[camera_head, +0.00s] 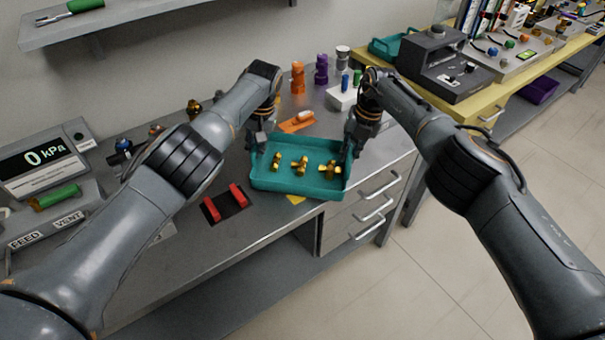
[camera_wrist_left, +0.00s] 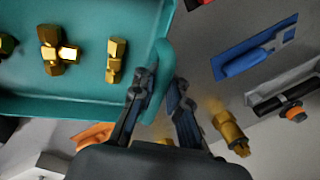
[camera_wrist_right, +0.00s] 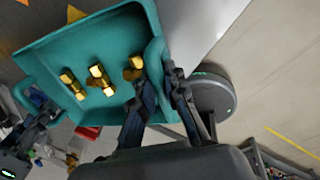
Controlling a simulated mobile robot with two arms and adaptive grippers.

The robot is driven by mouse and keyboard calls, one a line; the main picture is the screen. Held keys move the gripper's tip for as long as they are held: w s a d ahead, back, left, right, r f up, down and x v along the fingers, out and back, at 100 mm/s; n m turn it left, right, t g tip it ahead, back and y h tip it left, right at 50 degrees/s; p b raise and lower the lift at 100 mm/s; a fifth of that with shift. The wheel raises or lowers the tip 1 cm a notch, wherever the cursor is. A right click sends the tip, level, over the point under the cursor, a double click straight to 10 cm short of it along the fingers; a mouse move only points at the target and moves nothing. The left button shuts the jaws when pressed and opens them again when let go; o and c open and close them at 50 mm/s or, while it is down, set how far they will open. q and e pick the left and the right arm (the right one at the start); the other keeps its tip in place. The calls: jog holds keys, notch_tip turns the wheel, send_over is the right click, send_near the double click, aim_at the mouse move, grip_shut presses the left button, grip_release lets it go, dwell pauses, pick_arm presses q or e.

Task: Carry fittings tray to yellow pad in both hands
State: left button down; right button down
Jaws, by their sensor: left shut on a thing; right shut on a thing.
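The teal fittings tray (camera_head: 270,181) holds brass fittings (camera_head: 302,166), three in the head view. The tray looks roughly level. A small part of the yellow pad (camera_head: 295,199) shows at the tray's front edge; the rest is hidden by the tray. I cannot tell the gap beneath it.
Red blocks on a dark mat (camera_head: 226,207) lie left of the tray. An orange item (camera_head: 297,122) lies behind it. Orange and purple parts (camera_head: 321,70) stand at the back. The bench's front edge and drawers (camera_head: 370,205) are close on the right.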

pick_arm(q)
jog(key=c, duration=1.5)
grip_release()
jog(key=shift+d, duration=0.15)
jog(key=shift+c, duration=0.2)
pick_arm(e)
jog(key=c, duration=1.5)
grip_release()
jog(key=shift+a, duration=0.15)
pick_arm(q)
jog(key=shift+o, duration=1)
pick_arm(e)
jog(key=shift+o, duration=0.6)
jog(key=shift+r, duration=0.1)
pick_arm(q)
jog(key=shift+r, duration=0.15)
jog(key=shift+r, duration=0.25)
notch_tip(320, 180, up, 11)
jog(key=d, duration=0.2)
jog(key=shift+s, duration=0.2)
pick_arm(e)
notch_tip(320, 180, up, 12)
jog(key=d, duration=0.2)
jog(key=shift+s+d, duration=0.15)
jog(key=shift+d, duration=0.15)
pick_arm(q)
jog(key=shift+d, duration=0.1)
